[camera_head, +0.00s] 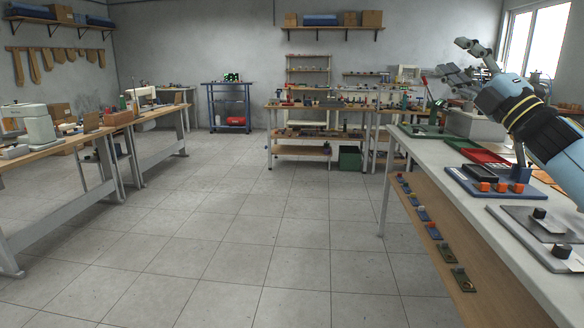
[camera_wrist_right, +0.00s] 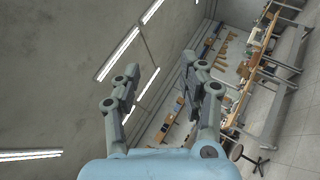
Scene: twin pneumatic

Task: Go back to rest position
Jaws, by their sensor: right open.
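My right gripper (camera_head: 462,62) is raised over the workbench (camera_head: 428,153) at the right of the head view. Its fingers are spread open and empty, pointing up and to the left. In the right wrist view the two fingers of the right gripper (camera_wrist_right: 158,84) stand apart with nothing between them. Beyond them show the ceiling lights and the far side of the room. My left gripper is in neither view.
The right bench holds a green tray (camera_head: 462,143), a red tray (camera_head: 484,156), a blue fixture with orange blocks (camera_head: 497,187) and a grey plate (camera_head: 543,231). Benches (camera_head: 90,135) stand at the left. A blue cart (camera_head: 229,105) stands at the back. The middle floor is clear.

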